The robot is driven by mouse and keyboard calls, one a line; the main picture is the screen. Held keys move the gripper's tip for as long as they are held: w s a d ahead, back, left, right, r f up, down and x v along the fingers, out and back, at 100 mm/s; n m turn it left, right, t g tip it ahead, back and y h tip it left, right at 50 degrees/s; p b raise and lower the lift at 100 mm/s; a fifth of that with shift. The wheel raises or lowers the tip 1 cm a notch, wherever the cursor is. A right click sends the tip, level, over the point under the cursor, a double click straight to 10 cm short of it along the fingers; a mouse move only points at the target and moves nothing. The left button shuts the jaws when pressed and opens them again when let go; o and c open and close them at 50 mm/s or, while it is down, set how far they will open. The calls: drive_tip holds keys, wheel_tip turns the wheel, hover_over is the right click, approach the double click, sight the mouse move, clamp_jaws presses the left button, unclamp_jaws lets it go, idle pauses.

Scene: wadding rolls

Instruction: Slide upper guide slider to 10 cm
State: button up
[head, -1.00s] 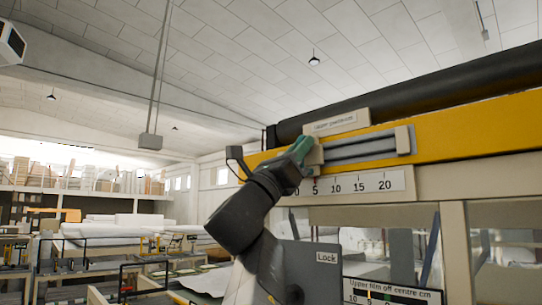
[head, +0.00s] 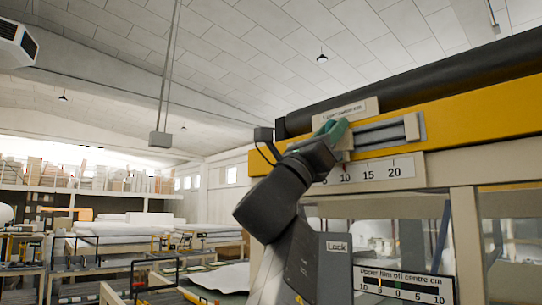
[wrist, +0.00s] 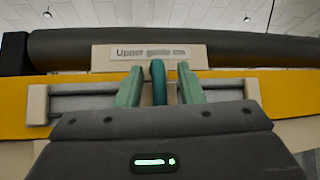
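The upper guide slider is a pale block (head: 346,147) on grey rails under the plate reading "Upper guide cm" (wrist: 150,52). My gripper (wrist: 160,85) is at the slider, with green fingers either side of a teal upright handle (wrist: 158,82). Narrow gaps show between both fingers and the handle in the wrist view. My wrist hides the scale's low end in the head view.
A yellow beam (head: 470,128) carries the rails, with a dark roll (head: 450,88) above. A cream end block (wrist: 37,105) closes the rail at left in the wrist view. A second scale, "Upper film off centre cm" (head: 402,284), and a Lock panel (head: 336,262) are lower down.

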drive_tip(key=b+v, duration=0.5)
drive_tip(key=v, duration=0.9)
drive_tip(key=shift+d+r, duration=0.1)
drive_tip(key=shift+d, duration=0.05)
drive_tip(key=p+x, duration=0.5)
drive_tip(key=x, duration=0.8)
drive_tip(key=shift+w+r, duration=0.15)
drive_tip(key=shift+r, duration=0.1)
drive_tip(key=shift+w+d+r, duration=0.1)
drive_tip(key=shift+w, duration=0.35)
